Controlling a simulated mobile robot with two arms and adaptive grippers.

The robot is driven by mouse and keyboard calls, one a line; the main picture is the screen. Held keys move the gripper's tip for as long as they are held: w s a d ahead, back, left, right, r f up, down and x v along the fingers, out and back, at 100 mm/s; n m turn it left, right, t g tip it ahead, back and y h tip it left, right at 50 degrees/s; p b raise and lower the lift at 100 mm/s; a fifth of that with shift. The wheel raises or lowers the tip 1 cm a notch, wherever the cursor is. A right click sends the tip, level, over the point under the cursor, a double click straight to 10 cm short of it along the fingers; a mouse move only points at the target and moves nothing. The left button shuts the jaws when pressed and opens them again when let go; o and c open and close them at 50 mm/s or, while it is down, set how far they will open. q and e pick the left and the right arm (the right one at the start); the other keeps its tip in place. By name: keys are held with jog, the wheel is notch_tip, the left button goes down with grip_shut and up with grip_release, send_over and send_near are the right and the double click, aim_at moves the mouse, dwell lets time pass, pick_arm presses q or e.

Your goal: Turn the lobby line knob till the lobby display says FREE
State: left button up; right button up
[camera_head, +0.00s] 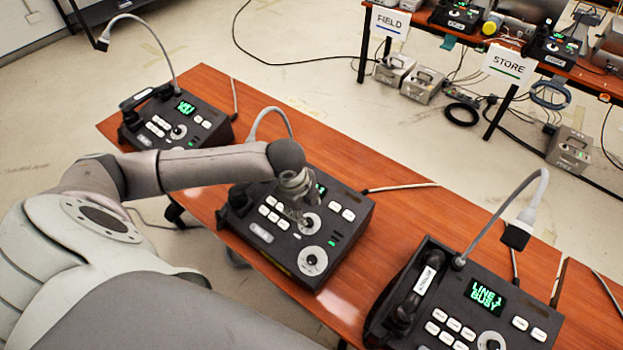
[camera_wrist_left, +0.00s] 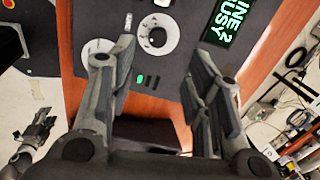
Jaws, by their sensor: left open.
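Three dark desk phones stand in a row on an orange table. The middle phone (camera_head: 345,210) is under my left gripper (camera_head: 300,208); its display (camera_wrist_left: 232,22) shows line 2 BUSY. My left gripper (camera_wrist_left: 160,65) is open, its fingers apart over this phone. A white knob dial (camera_wrist_left: 157,35) shows between and beyond the fingers, not gripped. A second white dial (camera_wrist_left: 100,48) is partly behind one finger. The right phone's display (camera_head: 485,297) reads LINE 1 BUSY. The left phone's display (camera_head: 186,107) is too small to read. I cannot read which phone is the lobby one.
Bent grey lamp necks rise beside the phones. A dark gripper-like part, probably my right gripper (camera_wrist_left: 38,128), shows at the wrist view's left.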

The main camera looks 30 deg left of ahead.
pick_arm(q)
send_over(308, 220)
jog(key=s, duration=0.2)
jog(key=x, duration=0.2)
jog(key=s+x, duration=0.1)
jog(key=x, duration=0.1)
jog(key=shift+w+d+f+p, duration=0.1)
jog(key=shift+d+f+p, duration=0.1)
jog(key=shift+f+p, duration=0.2)
jog(key=x, duration=0.4)
jog(key=shift+w, duration=0.2)
jog(key=shift+f+p, duration=0.25)
jog(key=shift+p, duration=0.05)
pick_arm(e)
jog(key=shift+s+r, duration=0.5)
jog(key=shift+r, duration=0.3)
jog(key=shift+s, duration=0.1)
pick_arm(q)
jog(key=shift+c, duration=0.5)
grip_shut()
pick_arm(e)
jog(key=shift+s, duration=0.4)
